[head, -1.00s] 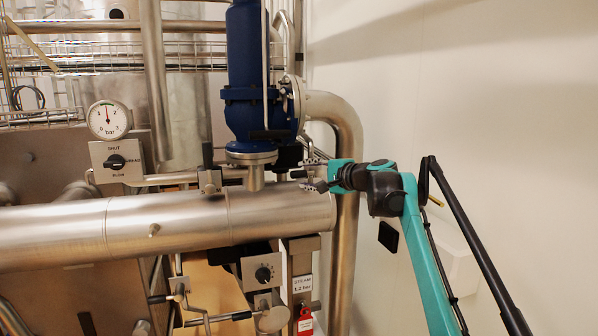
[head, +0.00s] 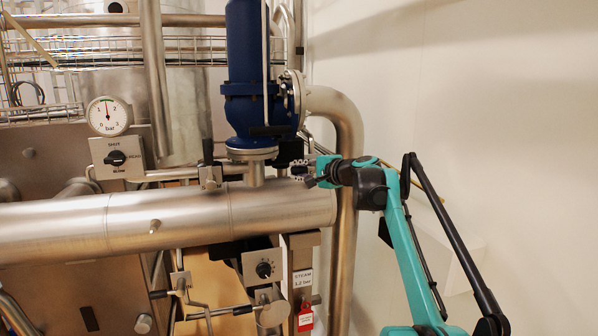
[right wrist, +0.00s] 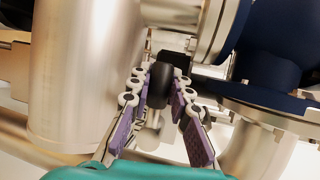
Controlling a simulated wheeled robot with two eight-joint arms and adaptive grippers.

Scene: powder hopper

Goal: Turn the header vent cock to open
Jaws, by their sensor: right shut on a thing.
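My right gripper (head: 303,172) is at the right end of the steel header pipe (head: 170,220), just right of the blue valve's lower flange. In the right wrist view, the gripper (right wrist: 163,90) has its two purple-padded fingers on either side of a dark, rounded handle (right wrist: 160,84) and is shut on it. I take this handle to be that of the header vent cock. A pale metal stem (right wrist: 150,128) shows between the fingers below it. In the head view the fingers largely hide the cock, so I cannot tell its handle angle. My left gripper is not in view.
The blue valve (head: 249,85) and a bent steel pipe (head: 345,135) stand close to my right gripper. Another small black-handled fitting (head: 208,165) sits farther left on the header. A pressure gauge (head: 109,116) is at left. The right wall is clear.

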